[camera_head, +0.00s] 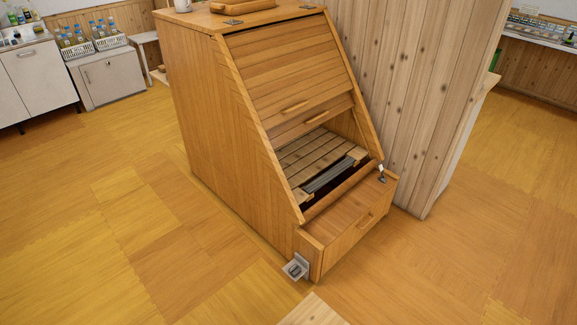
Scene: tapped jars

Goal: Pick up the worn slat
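A wooden cabinet (215,130) with a sloped front stands in the middle of the view. Its lower front opening shows several pale wooden slats (312,153) lying side by side. I cannot tell which of them is the worn slat, or whether it is among them. A grey ribbed piece (329,175) lies in front of the slats, between light wooden blocks. My gripper is not in view.
A drawer-like front (350,232) juts out below the opening. A grey metal bracket (296,267) sits at its lower left corner. A plank wall (400,100) stands close on the right. Open floor (90,220) lies to the left. A wooden corner (313,311) shows at the bottom edge.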

